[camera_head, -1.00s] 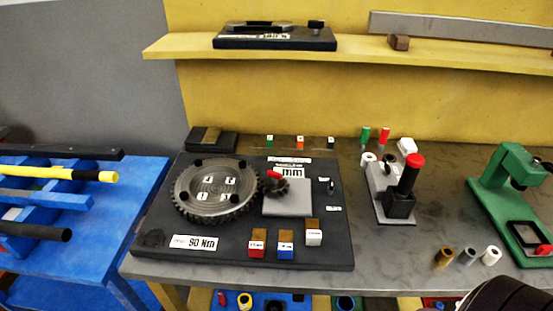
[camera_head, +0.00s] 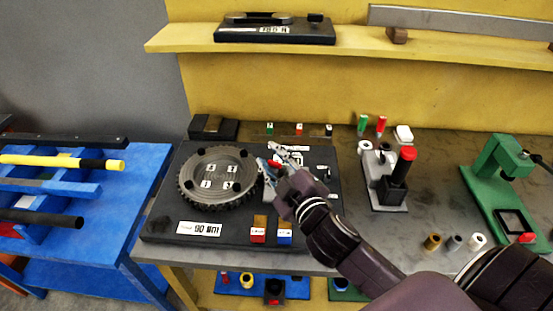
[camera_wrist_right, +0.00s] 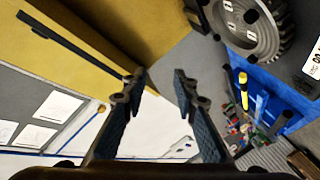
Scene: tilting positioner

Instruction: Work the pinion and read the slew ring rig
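The slew ring (camera_head: 217,178), a dark toothed disc with numbered white tags, lies flat on the black rig base (camera_head: 160,214). It also shows at the top right of the right wrist view (camera_wrist_right: 254,28). A white plate (camera_head: 203,229), seemingly marked 90 Nm, is on the base's front. My right gripper (camera_head: 271,159) is over the rig, just right of the ring, where it largely hides the pinion and white mm panel. Its fingers are spread in the right wrist view (camera_wrist_right: 160,82), with nothing between them. Contact with the pinion cannot be told. My left gripper is out of view.
Red-marked (camera_head: 258,235) and blue-marked (camera_head: 284,237) blocks stand at the rig's front. Right of it are a black-and-red fixture (camera_head: 397,180) and a green press (camera_head: 500,185). A blue rack (camera_head: 95,240) stands left. A yellow shelf (camera_head: 350,42) runs behind.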

